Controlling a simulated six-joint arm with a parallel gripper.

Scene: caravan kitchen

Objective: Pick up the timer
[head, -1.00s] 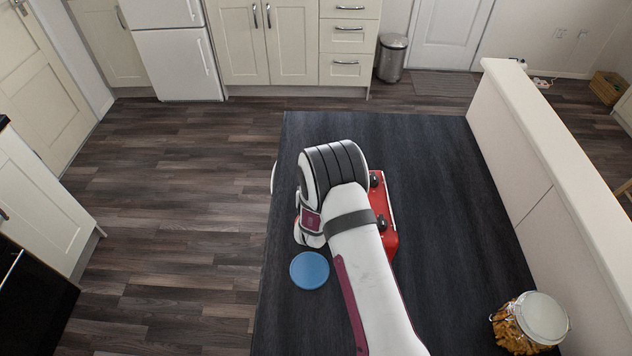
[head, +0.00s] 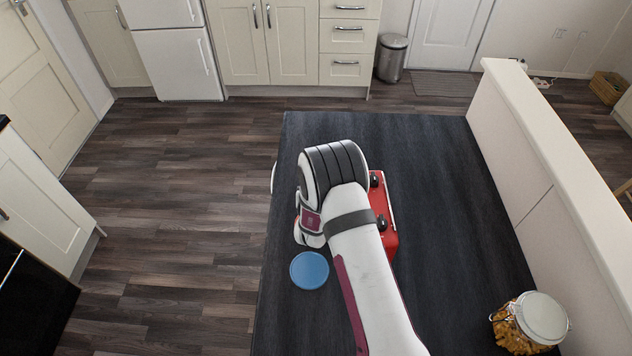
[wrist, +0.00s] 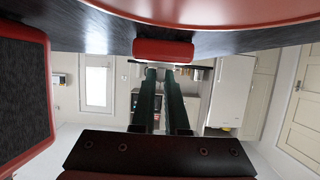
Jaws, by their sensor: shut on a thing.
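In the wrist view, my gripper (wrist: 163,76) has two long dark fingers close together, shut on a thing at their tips. A small red block (wrist: 163,48) shows right at the fingertips; I take it to be the timer, though no dial or display shows. In the head view, my arm hides the fingers and the timer. My gripper end is over the dark table (head: 440,200), left of a red box with black knobs (head: 390,240). I cannot tell whether the timer touches the table.
A blue disc (head: 309,270) lies on the table close to my arm. A jar of pasta (head: 530,322) stands front right. A large red curved surface (wrist: 210,8) and a red-framed dark panel (wrist: 22,95) are close in the wrist view.

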